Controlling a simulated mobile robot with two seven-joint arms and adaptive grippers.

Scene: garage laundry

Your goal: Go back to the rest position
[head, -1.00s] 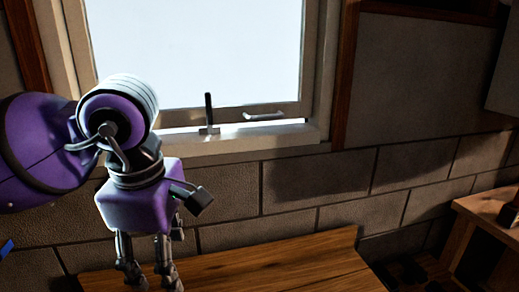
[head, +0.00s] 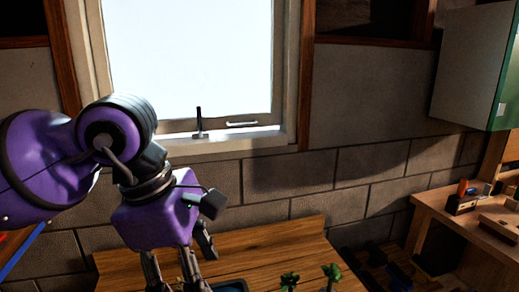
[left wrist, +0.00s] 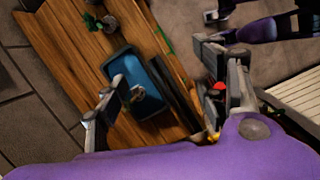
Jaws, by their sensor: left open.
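My left gripper (head: 178,284) hangs from the purple left arm, fingers pointing down over the wooden bench (head: 262,245). In the left wrist view my left gripper (left wrist: 160,64) is open, with its two fingers spread wide and nothing held between them. Below it a blue tray (left wrist: 140,87) lies on the bench. At the upper right of the left wrist view a purple arm with a grey end shows, which looks like my right gripper (left wrist: 214,16); its jaws are too small to read.
Small green plants (head: 331,272) stand on the bench, right of the left gripper. A window with a sill (head: 235,140) is behind the arm. A second wooden bench (head: 470,222) with small items is at the right, below a green-edged cabinet (head: 470,65).

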